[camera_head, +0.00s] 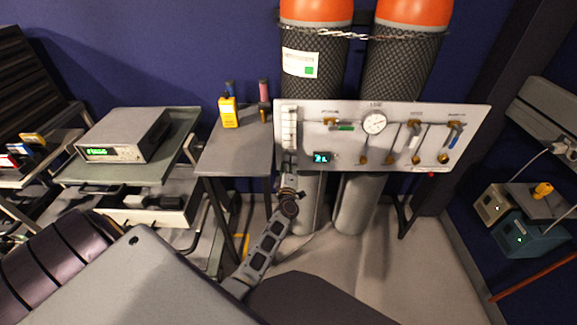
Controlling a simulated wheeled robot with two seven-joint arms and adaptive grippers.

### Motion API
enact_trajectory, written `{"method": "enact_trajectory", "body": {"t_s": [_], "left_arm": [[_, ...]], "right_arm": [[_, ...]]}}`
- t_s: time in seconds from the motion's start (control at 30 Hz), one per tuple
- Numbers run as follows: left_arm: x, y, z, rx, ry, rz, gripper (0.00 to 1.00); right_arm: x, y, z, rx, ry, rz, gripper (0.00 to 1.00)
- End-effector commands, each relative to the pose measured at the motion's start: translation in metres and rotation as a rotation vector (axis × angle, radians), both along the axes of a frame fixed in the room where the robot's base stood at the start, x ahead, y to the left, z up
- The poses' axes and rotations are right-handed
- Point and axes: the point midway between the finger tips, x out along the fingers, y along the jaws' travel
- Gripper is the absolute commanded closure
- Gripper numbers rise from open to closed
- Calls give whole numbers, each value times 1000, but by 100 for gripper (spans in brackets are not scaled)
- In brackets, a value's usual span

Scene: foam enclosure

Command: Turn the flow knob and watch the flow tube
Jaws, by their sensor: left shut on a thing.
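The grey-white gas panel (345,147) hangs in front of two tall cylinders. The flow tube (289,125) is a narrow upright column at the panel's left edge. My left arm reaches up from below, and my left gripper (288,171) is at the foot of the flow tube. It is shut on the flow knob, which the gripper hides. The float and scale in the tube are too small to read. My right gripper is not in view.
The panel also has a round gauge (374,123), a small lit display (321,157) and several valves. Orange-topped cylinders (312,60) stand behind it, chained. A small table (235,150) with a yellow device (228,111) stands to the left. Open floor lies below right.

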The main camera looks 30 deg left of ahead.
Motion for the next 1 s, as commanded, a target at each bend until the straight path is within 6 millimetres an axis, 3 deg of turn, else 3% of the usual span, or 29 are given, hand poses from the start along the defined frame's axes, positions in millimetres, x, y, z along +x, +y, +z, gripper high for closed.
{"method": "enact_trajectory", "body": {"t_s": [0.47, 0.5, 0.67, 1.0], "left_arm": [[-1, 1, -1, -15, -9, 2, 95], [-1, 1, -1, -15, -9, 2, 69], [-1, 1, -1, -15, -8, 1, 49], [0, 0, 0, -13, -8, 1, 49]], "right_arm": [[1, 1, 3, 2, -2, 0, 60], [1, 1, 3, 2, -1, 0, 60], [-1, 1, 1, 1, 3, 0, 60], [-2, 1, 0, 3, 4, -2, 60]]}}
